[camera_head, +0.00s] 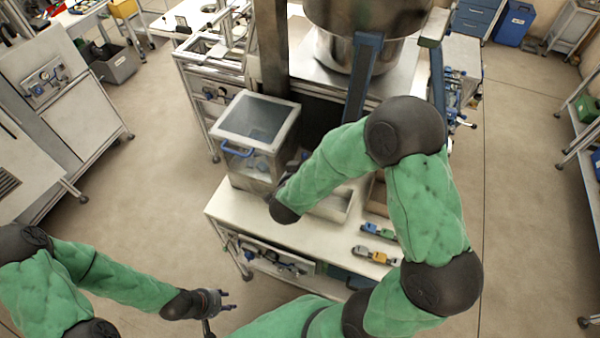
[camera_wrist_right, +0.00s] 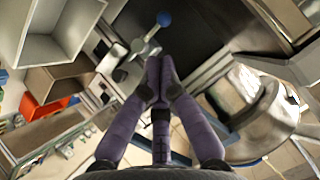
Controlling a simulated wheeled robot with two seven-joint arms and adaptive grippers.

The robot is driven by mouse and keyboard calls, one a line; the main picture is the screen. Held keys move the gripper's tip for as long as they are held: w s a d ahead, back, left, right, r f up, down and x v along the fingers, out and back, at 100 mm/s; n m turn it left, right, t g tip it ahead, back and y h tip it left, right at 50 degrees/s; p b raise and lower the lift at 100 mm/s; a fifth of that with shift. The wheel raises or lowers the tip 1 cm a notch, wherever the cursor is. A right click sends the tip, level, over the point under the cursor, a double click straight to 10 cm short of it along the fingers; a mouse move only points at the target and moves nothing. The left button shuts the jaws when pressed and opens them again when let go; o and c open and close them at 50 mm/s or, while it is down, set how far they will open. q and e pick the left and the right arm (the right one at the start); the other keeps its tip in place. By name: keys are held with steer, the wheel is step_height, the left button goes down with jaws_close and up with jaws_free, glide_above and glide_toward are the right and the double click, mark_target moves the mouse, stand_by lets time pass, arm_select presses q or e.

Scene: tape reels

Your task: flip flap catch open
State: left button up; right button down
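A metal lever with a blue ball knob (camera_wrist_right: 164,19) shows in the right wrist view, in front of a dark panel (camera_wrist_right: 205,28). It looks like the catch, but I cannot tell its exact position. My right gripper (camera_wrist_right: 161,64) has its purple fingers together, with the tips close beside the lever's lower end. I see nothing between them, and contact with the lever is unclear. In the head view my right arm's wrist hides most of this area. My left gripper (camera_head: 226,300) is apart from the bench at the lower left, its fingers spread and empty.
A clear-topped box (camera_head: 257,118) with a blue handle stands on the white bench (camera_head: 300,238). A large steel vessel (camera_head: 350,52) is behind it. Small coloured parts (camera_head: 376,255) lie at the bench's right.

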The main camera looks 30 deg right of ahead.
mark_target(306, 157)
steer(key=x, duration=1)
steer(key=shift+d, duration=0.1)
